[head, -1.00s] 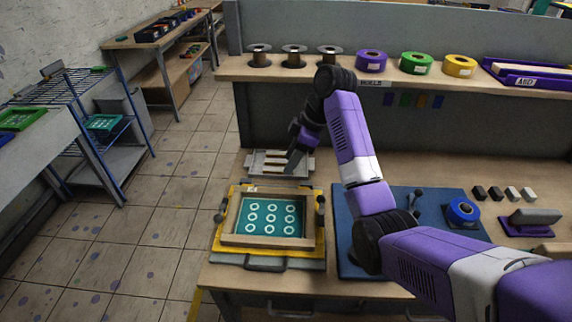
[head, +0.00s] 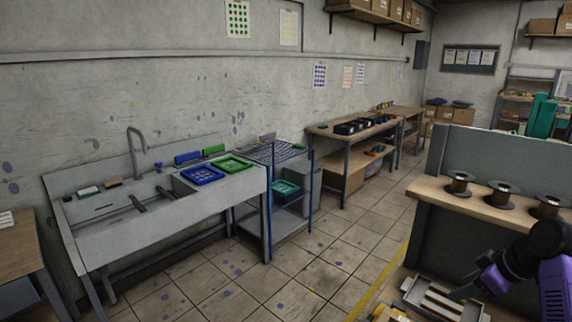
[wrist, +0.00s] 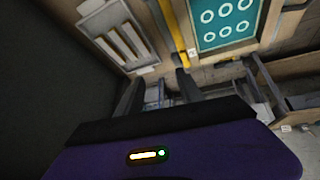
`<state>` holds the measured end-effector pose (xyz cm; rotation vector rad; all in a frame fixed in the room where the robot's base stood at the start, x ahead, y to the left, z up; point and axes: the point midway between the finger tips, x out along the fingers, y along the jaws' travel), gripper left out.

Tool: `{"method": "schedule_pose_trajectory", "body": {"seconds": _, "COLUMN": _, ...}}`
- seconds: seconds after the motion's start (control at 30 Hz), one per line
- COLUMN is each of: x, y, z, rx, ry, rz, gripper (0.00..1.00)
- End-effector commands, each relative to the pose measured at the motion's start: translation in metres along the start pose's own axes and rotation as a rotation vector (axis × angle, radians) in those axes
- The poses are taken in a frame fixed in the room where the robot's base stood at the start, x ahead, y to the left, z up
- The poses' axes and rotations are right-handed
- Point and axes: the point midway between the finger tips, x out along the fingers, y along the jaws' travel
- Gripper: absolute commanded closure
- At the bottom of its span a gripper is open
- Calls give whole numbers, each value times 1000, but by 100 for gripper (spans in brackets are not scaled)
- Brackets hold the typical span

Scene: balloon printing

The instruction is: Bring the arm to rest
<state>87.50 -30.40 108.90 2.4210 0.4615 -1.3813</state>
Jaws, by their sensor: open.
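My arm (head: 553,285) is at the lower right of the head view, its dark wrist and purple link partly cut off by the frame edge. My gripper (head: 470,290) points down and left, close to the grey slotted tray (head: 422,302) on the bench. In the wrist view my gripper (wrist: 155,85) has its two dark fingers apart with nothing between them. The grey tray (wrist: 92,6) is at the upper left there, and the teal screen with white rings (wrist: 228,28) at the upper right.
Three dark spools stand on the bench shelf (head: 430,188). A sink (head: 150,215), a blue wire rack (head: 275,155) and a side table (head: 345,133) line the left wall. The tiled floor (head: 330,245) between them and the bench is clear.

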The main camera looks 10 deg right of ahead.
Motion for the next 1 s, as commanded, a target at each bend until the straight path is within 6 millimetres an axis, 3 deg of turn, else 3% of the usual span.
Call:
{"method": "schedule_pose_trajectory", "body": {"seconds": 0.07, "x": -10, "y": 24, "z": -18, "rx": 59, "ry": 78, "rz": 124, "gripper": 56}}
{"method": "schedule_pose_trajectory", "body": {"seconds": 0.17, "x": -8, "y": 39, "z": -26, "rx": 144, "ry": 177, "rz": 251, "gripper": 56}}
{"method": "schedule_pose_trajectory", "body": {"seconds": 0.27, "x": 0, "y": 37, "z": -30, "rx": 223, "ry": 282, "rz": 356, "gripper": 56}}
{"method": "schedule_pose_trajectory", "body": {"seconds": 0.37, "x": 10, "y": 23, "z": -29, "rx": 296, "ry": 390, "rz": 442, "gripper": 56}}
{"method": "schedule_pose_trajectory", "body": {"seconds": 0.67, "x": 24, "y": -60, "z": -4, "rx": 440, "ry": 659, "rz": 580, "gripper": 56}}
{"method": "schedule_pose_trajectory", "body": {"seconds": 1.0, "x": 3, "y": -180, "z": 43, "rx": 503, "ry": 875, "rz": 612, "gripper": 56}}
